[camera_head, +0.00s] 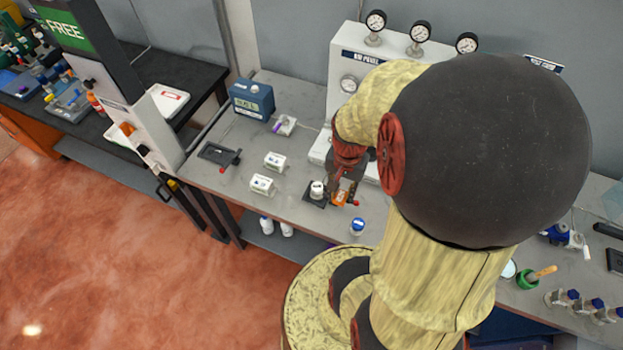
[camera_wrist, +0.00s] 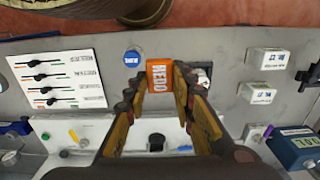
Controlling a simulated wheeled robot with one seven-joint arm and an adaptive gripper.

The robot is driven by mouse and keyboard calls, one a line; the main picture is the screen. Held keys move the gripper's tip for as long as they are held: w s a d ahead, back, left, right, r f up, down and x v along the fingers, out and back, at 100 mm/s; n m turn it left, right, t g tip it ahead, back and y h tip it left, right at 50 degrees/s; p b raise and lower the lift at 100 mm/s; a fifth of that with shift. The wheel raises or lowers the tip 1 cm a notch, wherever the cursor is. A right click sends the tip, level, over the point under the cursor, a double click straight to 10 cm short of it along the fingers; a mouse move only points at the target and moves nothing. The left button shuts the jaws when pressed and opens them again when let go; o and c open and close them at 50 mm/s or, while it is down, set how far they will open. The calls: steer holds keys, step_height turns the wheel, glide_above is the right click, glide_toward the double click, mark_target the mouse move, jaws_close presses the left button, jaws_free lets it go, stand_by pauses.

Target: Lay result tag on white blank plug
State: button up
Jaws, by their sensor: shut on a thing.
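My gripper (camera_head: 345,184) is shut on an orange result tag (camera_wrist: 160,76) that reads "REDO". The tag lies between the fingertips in the wrist view and also shows in the head view (camera_head: 341,198). A small white plug (camera_head: 317,188) stands upright on a black square plate (camera_head: 315,201) on the bench, just left of the tag in the head view. In the wrist view the plug (camera_wrist: 203,78) is partly hidden behind the right finger. The tag is beside the plug, apart from it; its exact height above the bench is hard to tell.
Two white labelled boxes (camera_head: 275,161) (camera_head: 262,185) and a black fixture with a handle (camera_head: 219,156) stand left. A white gauge panel (camera_head: 352,85) rises behind my gripper.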

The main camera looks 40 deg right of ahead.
steer(key=w+d+f, duration=0.3)
steer(key=w+f, duration=0.1)
steer(key=w, duration=0.4)
glide_above(318, 185)
steer(key=s, duration=0.1)
steer(key=f, duration=0.4)
steer(key=shift+a+f, duration=0.2)
steer(key=shift+f, duration=0.1)
steer(key=shift+w+d+f, duration=0.1)
steer(key=shift+w+f, duration=0.3)
steer(key=shift+f, duration=1.7)
steer(key=shift+f+b, duration=0.15)
steer(key=shift+b, duration=0.15)
steer(key=o, duration=1)
steer(key=shift+o, duration=0.2)
